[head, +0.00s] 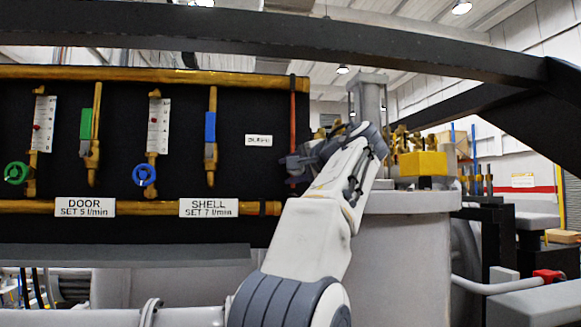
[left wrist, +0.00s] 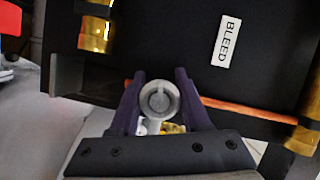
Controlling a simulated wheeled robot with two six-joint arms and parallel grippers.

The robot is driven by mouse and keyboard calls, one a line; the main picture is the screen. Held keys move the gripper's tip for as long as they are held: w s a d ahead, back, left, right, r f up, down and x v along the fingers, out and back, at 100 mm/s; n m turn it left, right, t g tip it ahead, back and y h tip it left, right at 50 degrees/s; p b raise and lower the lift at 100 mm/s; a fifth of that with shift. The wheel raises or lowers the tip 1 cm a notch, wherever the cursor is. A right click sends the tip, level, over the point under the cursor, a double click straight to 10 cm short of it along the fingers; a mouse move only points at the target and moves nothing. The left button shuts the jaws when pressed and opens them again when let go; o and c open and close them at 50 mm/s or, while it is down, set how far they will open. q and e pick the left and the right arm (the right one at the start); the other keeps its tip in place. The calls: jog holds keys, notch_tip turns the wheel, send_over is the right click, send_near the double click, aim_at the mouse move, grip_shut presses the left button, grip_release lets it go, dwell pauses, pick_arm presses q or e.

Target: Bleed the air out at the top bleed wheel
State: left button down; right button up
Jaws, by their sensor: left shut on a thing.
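In the left wrist view a round grey bleed wheel (left wrist: 158,100) sits between the two dark fingers of my left gripper (left wrist: 160,98), which is shut on it. A thin copper-red pipe (left wrist: 235,112) runs from beside the wheel along the black panel. A white label reading BLEED (left wrist: 226,41) is on the panel close by. In the head view my left gripper (head: 291,168) is at the panel's right edge, beside the red pipe (head: 292,110). The wheel is hidden there behind my gripper and wrist. My right gripper is in neither view.
The black panel (head: 130,240) carries brass pipes, two flow tubes and green and blue handles. Labels read DOOR (head: 85,207) and SHELL (head: 208,207). A grey vessel with brass fittings and a yellow block (head: 422,164) stands right of the arm. A dark beam (head: 250,38) crosses above.

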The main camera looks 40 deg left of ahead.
pick_arm(q)
jog(key=shift+f, duration=0.1)
dwell(0.4)
jog(key=shift+c, duration=1.8)
grip_release()
jog(key=b+v, duration=0.1)
jog(key=v, duration=0.9)
jog(key=shift+d, duration=0.2)
jog(key=shift+s+b, duration=0.1)
jog(key=shift+b, duration=0.2)
